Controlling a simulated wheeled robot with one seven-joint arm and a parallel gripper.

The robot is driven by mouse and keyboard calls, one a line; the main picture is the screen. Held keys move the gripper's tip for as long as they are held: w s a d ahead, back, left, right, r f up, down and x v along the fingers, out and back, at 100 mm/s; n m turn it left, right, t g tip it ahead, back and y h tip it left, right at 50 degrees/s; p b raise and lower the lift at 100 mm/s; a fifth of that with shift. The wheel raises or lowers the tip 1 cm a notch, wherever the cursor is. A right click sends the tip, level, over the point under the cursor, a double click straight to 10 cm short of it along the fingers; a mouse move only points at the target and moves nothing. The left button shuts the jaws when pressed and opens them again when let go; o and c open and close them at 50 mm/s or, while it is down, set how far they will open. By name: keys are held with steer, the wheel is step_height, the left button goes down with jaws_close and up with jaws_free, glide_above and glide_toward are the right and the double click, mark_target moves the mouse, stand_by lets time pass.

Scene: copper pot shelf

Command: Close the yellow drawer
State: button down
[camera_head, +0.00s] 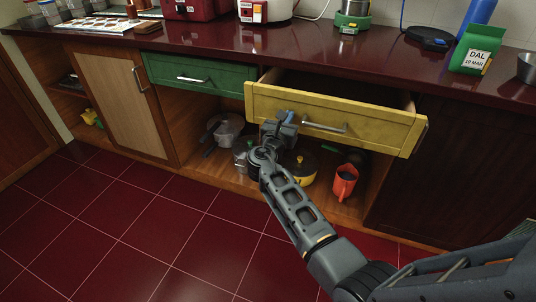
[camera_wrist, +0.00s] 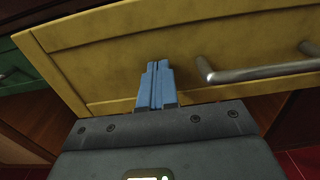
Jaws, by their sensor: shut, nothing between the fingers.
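The yellow drawer (camera_head: 370,124) is pulled out from under the dark red counter, with a gap showing behind its front. Its metal bar handle (camera_head: 325,126) is on the middle of the front. My gripper (camera_head: 290,117) is shut and empty at the left part of the yellow front, left of the handle. In the wrist view the blue fingers (camera_wrist: 157,68) lie together, pointing at the yellow front (camera_wrist: 120,45), with the handle (camera_wrist: 260,72) to their right. I cannot tell whether the fingertips touch the front.
The green drawer (camera_head: 200,75) to the left is shut. Pots and an orange-red jug (camera_head: 345,181) stand on the open shelf below. The counter (camera_head: 320,50) holds a green DAL packet (camera_head: 476,48) and appliances. The tiled floor (camera_head: 130,225) at left is clear.

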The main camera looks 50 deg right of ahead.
steer(key=b+x, duration=0.3)
steer(key=x, duration=0.8)
steer(key=shift+d+f, duration=0.15)
steer(key=shift+d, duration=0.2)
steer(key=shift+w+d+b, duration=0.15)
steer(key=shift+d+b, duration=0.1)
steer(key=shift+b, duration=0.05)
steer(key=shift+w+d+r, duration=0.1)
steer(key=shift+d+r, duration=0.05)
steer(key=shift+r, duration=0.1)
steer(key=shift+d+r, duration=0.1)
